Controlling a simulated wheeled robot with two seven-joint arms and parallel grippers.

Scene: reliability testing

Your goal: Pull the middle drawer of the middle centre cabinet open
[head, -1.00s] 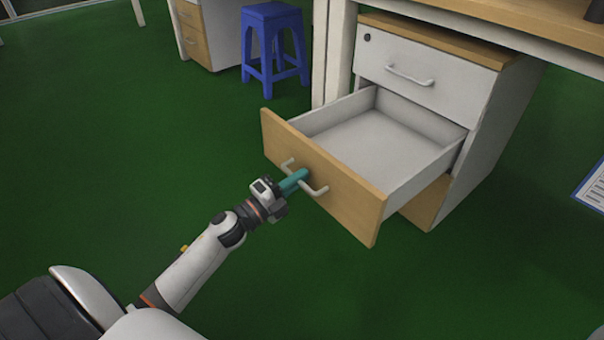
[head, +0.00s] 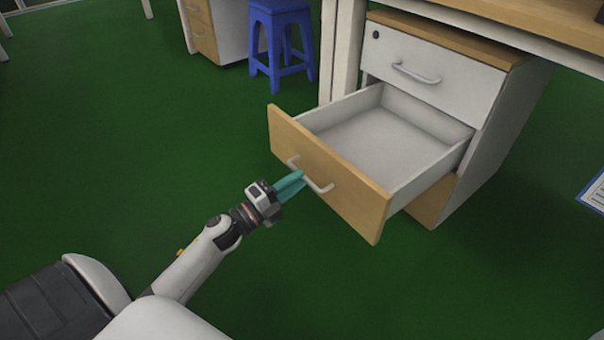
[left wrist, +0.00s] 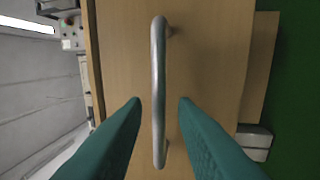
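The white cabinet (head: 491,142) has its middle drawer (head: 375,202) pulled well out, with an empty interior and a wooden front. The drawer's pale bar handle (head: 322,187) is on that front. My left gripper (head: 299,177) is at the handle. In the left wrist view, the handle (left wrist: 159,85) runs between the two teal fingers (left wrist: 160,101), with a gap on each side; the left gripper is open around it. My right gripper is in neither view.
The closed upper drawer (head: 425,70) sits above the open one, under a desk top (head: 500,22). A blue stool (head: 281,40) and another cabinet (head: 215,28) stand behind. Green floor is clear left of and below the drawer.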

